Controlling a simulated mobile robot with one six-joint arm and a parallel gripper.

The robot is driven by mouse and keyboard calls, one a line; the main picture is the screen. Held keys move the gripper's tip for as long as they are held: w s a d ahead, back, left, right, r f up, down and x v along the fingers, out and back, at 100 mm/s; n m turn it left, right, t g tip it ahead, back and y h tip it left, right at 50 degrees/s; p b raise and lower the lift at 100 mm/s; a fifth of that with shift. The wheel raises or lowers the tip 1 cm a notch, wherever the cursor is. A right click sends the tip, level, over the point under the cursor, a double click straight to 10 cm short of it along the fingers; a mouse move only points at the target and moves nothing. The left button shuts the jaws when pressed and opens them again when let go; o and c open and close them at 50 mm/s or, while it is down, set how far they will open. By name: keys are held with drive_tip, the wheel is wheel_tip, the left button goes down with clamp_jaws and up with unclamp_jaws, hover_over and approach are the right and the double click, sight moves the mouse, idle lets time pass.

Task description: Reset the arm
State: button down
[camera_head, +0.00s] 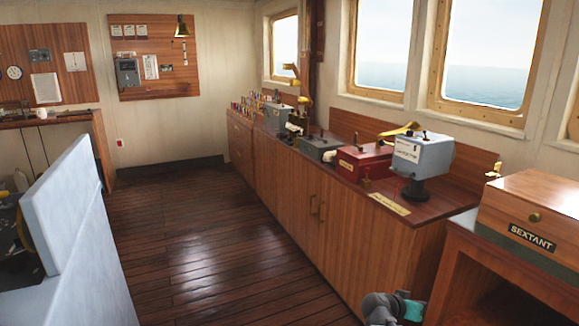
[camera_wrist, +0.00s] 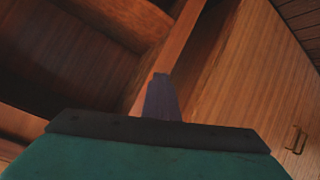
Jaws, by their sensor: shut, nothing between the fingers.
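My gripper (camera_wrist: 161,84) shows in the wrist view as narrow dark fingers held together beyond a teal and black body. It is shut and empty. It points at the edge of a wooden cabinet, with an open shelf space to the left and a cabinet side to the right. I cannot tell whether the fingertips touch the wood. In the head view a grey and teal part of my arm shows at the bottom edge, low in front of the console's near end. The fingers are not clear there.
A long wooden console (camera_head: 300,206) with several instruments runs along the windows at right. A wooden sextant box (camera_head: 533,205) sits on an open-fronted cabinet (camera_head: 456,247) at the near right. A pale blue seat or panel (camera_head: 72,215) stands at left. The plank floor (camera_head: 190,235) between is clear.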

drive_tip(key=s+a+f+n+g+y+p, duration=0.1)
drive_tip(key=s+a+f+g+y+p, duration=0.25)
drive_tip(key=s+f, duration=0.6)
drive_tip(key=s+a+f+n+g+y+p, duration=0.1)
drive_tip(key=s+a+f+n+g+p, duration=0.1)
drive_tip(key=s+a+f+p, duration=0.55)
drive_tip(key=s+a+f+n+g+y, duration=0.1)
drive_tip(key=s+a+f+g+y, duration=0.1)
drive_tip(key=s, duration=0.4)
drive_tip(key=s+a+f+n+g+y, duration=0.2)
drive_tip(key=s+a+f, duration=0.2)
drive_tip(key=s+a, duration=0.2)
drive_tip(key=s+a+f+n+g+y+p, duration=0.1)
drive_tip(key=s+a+f+g+y, duration=0.1)
drive_tip(key=s, duration=0.6)
drive_tip(key=shift+a+f, duration=0.75)
drive_tip(key=shift+a, duration=0.2)
